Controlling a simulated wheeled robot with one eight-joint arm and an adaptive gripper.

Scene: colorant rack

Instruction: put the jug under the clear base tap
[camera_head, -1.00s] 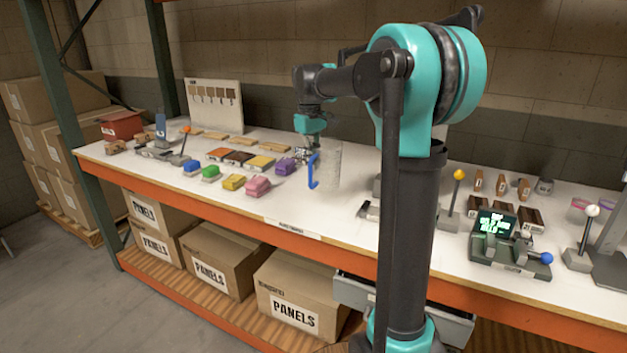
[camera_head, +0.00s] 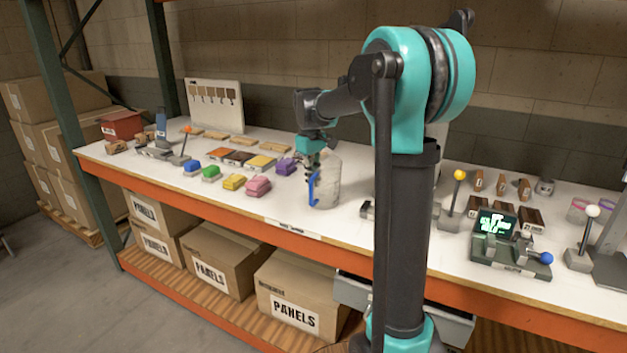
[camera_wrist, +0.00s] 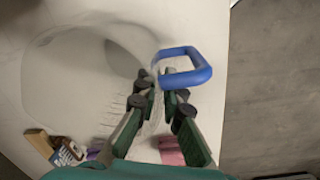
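The jug (camera_head: 328,182) is a clear, pale vessel with a blue handle, near the middle of the workbench. It looks upright and at or just above the white top; I cannot tell if it touches. My gripper (camera_head: 313,166) is at the handle, on the jug's left side. In the wrist view, the blue handle (camera_wrist: 195,77) lies at the fingertips of my gripper (camera_wrist: 162,84), and the handle and fingers overlap. The jug has moved together with my gripper, so it is held. I cannot make out the clear base tap; my arm hides part of the bench.
Pink (camera_head: 257,187), yellow (camera_head: 233,182) and purple (camera_head: 286,166) blocks lie left of the jug. Right of my arm are a yellow-knobbed lever (camera_head: 456,190) and a device with a lit display (camera_head: 495,223). The bench's orange front edge (camera_head: 230,216) is close.

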